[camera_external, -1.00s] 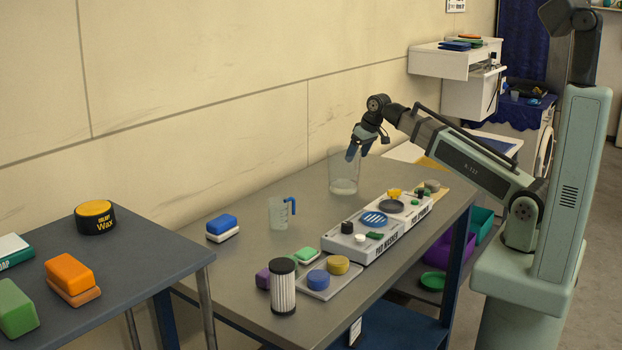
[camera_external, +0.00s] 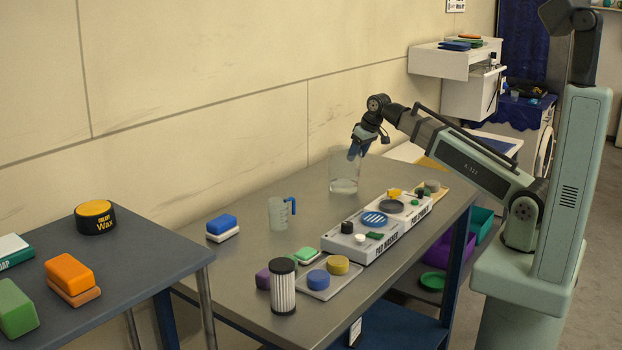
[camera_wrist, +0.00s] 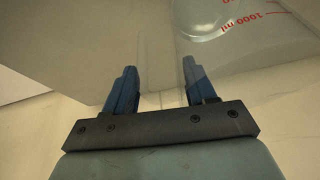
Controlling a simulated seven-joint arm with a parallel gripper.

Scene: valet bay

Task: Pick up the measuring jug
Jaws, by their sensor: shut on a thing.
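A large clear measuring jug (camera_external: 343,184) stands upright on the grey workbench (camera_external: 250,265), near the wall. In the wrist view, the jug (camera_wrist: 250,50) carries a red 1000 ml mark at the upper right. My gripper (camera_external: 354,154) comes down at the jug's rim with blue fingers. In the wrist view, my gripper (camera_wrist: 158,76) has one finger on each side of the clear wall, and the right finger looks paler through it. The gripper is shut on the jug's wall. The jug's base appears to rest on the bench.
A smaller clear jug with a blue handle (camera_external: 280,213) stands left of the large one. Labelled trays (camera_external: 365,247) with small items lie to the right and front. A blue and white block (camera_external: 222,228) and a ribbed cylinder (camera_external: 283,287) stand farther left and in front.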

